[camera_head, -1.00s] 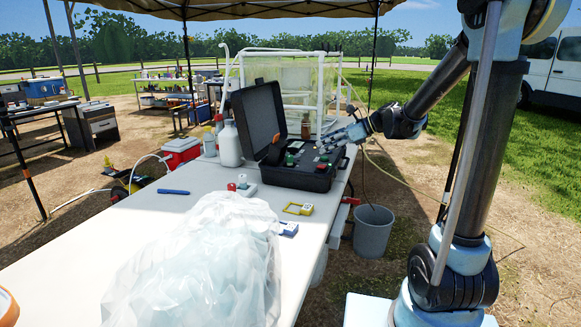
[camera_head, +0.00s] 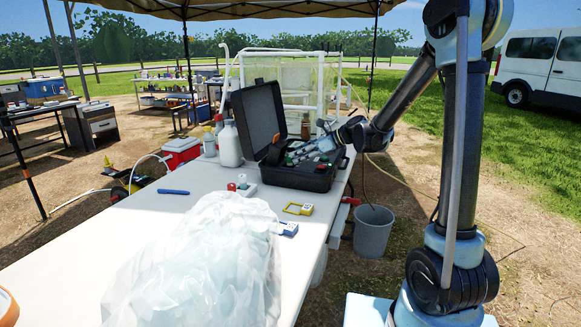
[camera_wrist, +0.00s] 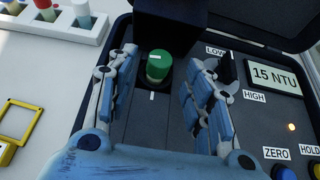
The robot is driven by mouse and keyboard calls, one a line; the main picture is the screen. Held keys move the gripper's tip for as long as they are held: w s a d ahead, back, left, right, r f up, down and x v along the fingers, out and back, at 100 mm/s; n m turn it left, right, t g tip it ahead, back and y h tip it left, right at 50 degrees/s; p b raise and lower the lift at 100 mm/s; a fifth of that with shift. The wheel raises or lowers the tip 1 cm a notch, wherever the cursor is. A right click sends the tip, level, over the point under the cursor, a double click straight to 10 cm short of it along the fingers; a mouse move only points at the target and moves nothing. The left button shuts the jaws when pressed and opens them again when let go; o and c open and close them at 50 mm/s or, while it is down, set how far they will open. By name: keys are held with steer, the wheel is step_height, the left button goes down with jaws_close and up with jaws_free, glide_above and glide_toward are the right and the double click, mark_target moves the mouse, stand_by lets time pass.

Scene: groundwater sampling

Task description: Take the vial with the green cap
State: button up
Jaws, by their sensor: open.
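The green cap (camera_wrist: 158,65) shows in the wrist view, sitting in a dark recess of an open black case with a meter panel (camera_wrist: 262,115). The vial body below the cap is hidden. My gripper (camera_wrist: 163,78) is open, with one blue-grey finger on each side of the cap. A gap shows between the cap and each finger, and nothing is held. In the head view, my gripper (camera_head: 304,154) is low over the case (camera_head: 300,181) and partly covers the panel.
The case's raised lid (camera_head: 255,115) stands left of my gripper. A small white rack (camera_wrist: 75,22) with red- and white-capped vials is on the table, left of the case. A yellow frame (camera_head: 298,209), a blue pen (camera_head: 173,192) and a plastic bag (camera_head: 205,260) lie nearer.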

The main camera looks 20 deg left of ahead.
mark_target(290, 164)
steer(key=x, duration=0.2)
steer(key=shift+a+f, duration=0.15)
steer(key=shift+a, duration=0.25)
jaws_close()
